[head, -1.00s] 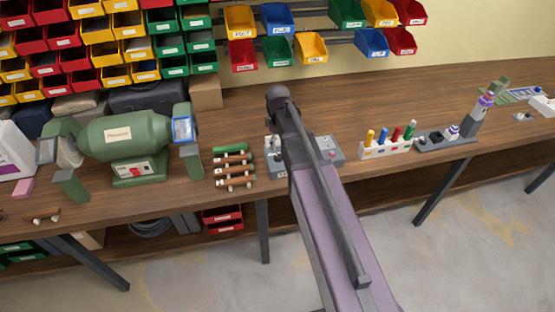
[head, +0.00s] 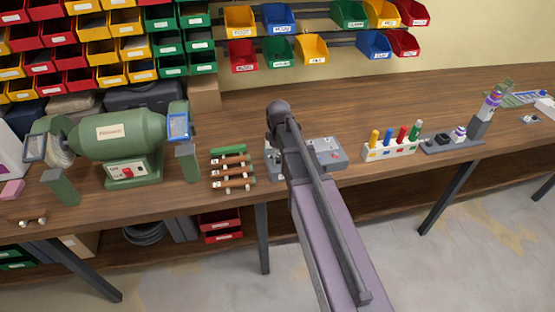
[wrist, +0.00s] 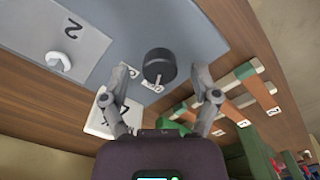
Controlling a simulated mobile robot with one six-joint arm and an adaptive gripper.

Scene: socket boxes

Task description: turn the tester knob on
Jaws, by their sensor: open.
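The tester is a grey box (head: 326,157) on the bench in the head view, partly hidden behind my arm. In the wrist view its grey face (wrist: 190,28) fills the upper middle. A round black knob (wrist: 160,66) with a pointer stub stands on that face. My gripper (wrist: 160,76) is open and empty. Its two fingertips are to the left and right of the knob, with gaps on both sides. I cannot tell how deep the fingertips reach along it. In the head view my gripper is hidden by the arm.
A rack of tubular fuses (head: 231,172) stands left of the tester, close to the right finger in the wrist view. A white plate (wrist: 103,119) lies behind the left finger. A green grinder (head: 118,134) stands at left and a white holder (head: 390,151) at right.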

